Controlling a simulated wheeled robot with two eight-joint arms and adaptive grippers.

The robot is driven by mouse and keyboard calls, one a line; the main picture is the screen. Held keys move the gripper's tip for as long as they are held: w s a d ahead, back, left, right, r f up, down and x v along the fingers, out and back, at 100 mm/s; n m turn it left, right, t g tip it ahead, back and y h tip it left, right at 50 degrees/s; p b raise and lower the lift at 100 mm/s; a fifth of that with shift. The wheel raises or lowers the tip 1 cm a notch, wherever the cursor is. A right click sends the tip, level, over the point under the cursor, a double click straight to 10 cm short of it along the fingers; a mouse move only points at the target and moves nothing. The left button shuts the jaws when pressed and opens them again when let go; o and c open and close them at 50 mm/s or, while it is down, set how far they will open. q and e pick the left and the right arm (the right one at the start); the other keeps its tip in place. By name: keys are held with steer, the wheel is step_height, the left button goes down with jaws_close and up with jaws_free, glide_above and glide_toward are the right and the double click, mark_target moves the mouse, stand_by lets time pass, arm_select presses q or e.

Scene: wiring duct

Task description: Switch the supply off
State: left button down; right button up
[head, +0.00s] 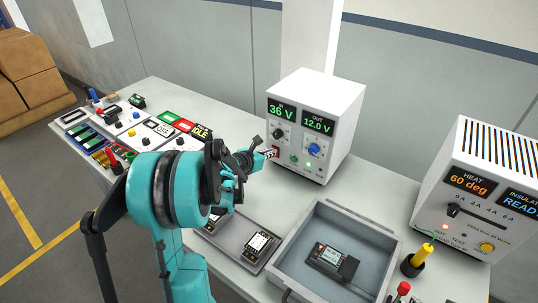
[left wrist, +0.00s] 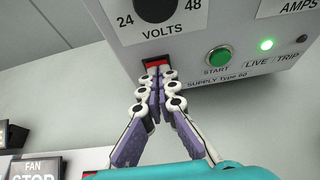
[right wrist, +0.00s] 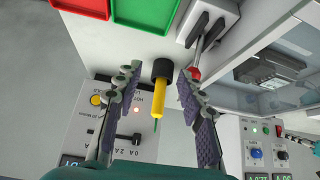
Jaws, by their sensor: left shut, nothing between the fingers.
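The supply (head: 316,125) is a white box at the back of the bench, with displays reading 36 V and 12.0 V. In the left wrist view its front panel (left wrist: 230,25) shows a red rocker switch (left wrist: 156,63) below VOLTS, a green START button (left wrist: 218,57) and a lit green LIVE lamp (left wrist: 266,44). My left gripper (left wrist: 158,72) is shut and empty, its fingertips at the red switch and partly covering it. I cannot tell whether they touch. In the head view my left gripper (head: 268,153) reaches the panel's lower left. My right gripper (right wrist: 159,78) is open and empty.
A grey tray (head: 372,235) holds a dark device. A yellow-handled tool (right wrist: 158,98) stands in a black holder, seen between my right fingers. A heater box (head: 480,185) stands at the right. Coloured trays and small panels (head: 125,120) fill the left end.

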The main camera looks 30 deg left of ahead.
arm_select(q)
steer(key=shift+w+r, duration=0.2)
steer(key=shift+w, duration=0.05)
arm_select(e)
steer(key=shift+r, duration=0.15)
arm_select(q)
steer(key=shift+r+p, duration=0.65)
steer(key=shift+r, duration=0.1)
arm_select(e)
steer(key=shift+r, duration=0.5)
